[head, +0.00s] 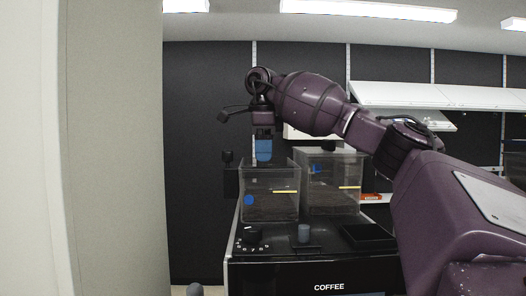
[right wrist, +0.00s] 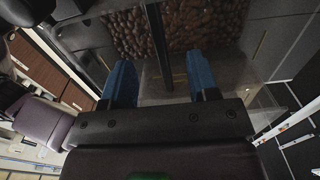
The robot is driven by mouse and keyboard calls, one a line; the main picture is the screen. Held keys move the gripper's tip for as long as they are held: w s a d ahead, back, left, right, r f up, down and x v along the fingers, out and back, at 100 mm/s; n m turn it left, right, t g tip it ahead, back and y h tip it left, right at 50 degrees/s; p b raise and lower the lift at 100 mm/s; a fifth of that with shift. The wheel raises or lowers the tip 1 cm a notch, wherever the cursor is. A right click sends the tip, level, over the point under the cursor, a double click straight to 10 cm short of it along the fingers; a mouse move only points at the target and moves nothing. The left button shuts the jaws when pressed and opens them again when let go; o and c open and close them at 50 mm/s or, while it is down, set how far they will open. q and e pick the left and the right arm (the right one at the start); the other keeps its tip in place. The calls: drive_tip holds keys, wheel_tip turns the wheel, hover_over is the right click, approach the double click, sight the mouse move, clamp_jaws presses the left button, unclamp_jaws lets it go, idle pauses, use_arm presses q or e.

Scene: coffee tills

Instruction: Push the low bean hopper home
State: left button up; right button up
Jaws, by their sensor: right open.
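Two clear bean hoppers stand side by side on top of the black coffee machine (head: 315,270). The left hopper (head: 270,207) has a rim a little lower in the picture than the right hopper (head: 335,200); both hold dark beans and carry a yellow line. My right gripper (head: 264,158) points down with blue fingers at the left hopper's top. In the right wrist view its fingers (right wrist: 162,80) are apart, with a dark bar between them and beans (right wrist: 200,25) beyond. I cannot tell whether the fingers touch the hopper. My left gripper is out of view.
A dial (head: 252,236) and a grey knob (head: 304,233) sit on the machine top in front of the hoppers. White shelves (head: 400,95) hang on the dark wall at right. A pale panel (head: 110,150) fills the left side.

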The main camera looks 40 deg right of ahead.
drive_tip(key=shift+r, duration=0.2)
drive_tip(key=shift+r, duration=3.9)
drive_tip(key=shift+f, duration=0.1)
